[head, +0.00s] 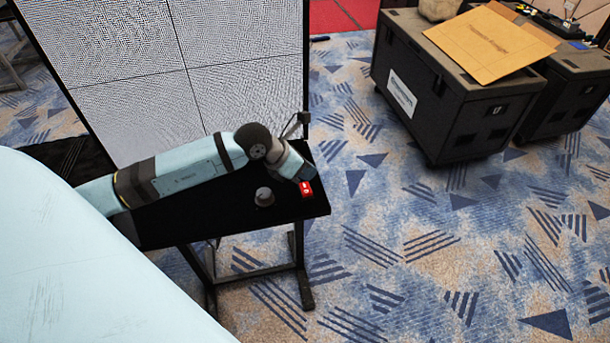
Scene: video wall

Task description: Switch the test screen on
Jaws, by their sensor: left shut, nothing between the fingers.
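A large tiled screen (128,45) stands at the back left, showing a fine grey-white pattern with dark seams. In front of it is a small black table (230,205). A small red switch (306,189) with a white mark sits near the table's right edge. My left arm reaches in from the left across the table. My left gripper (309,176) is shut and empty, pointing down right at the switch's back side. I cannot tell whether it touches the switch; part of the switch may be hidden. My right gripper is not in view.
A dark round knob-like object (264,197) stands on the table left of the switch. A thin stand (302,122) rises behind the gripper. Black cases (450,100) with a cardboard sheet (490,42) stand at the back right. The patterned carpet (420,240) between is clear.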

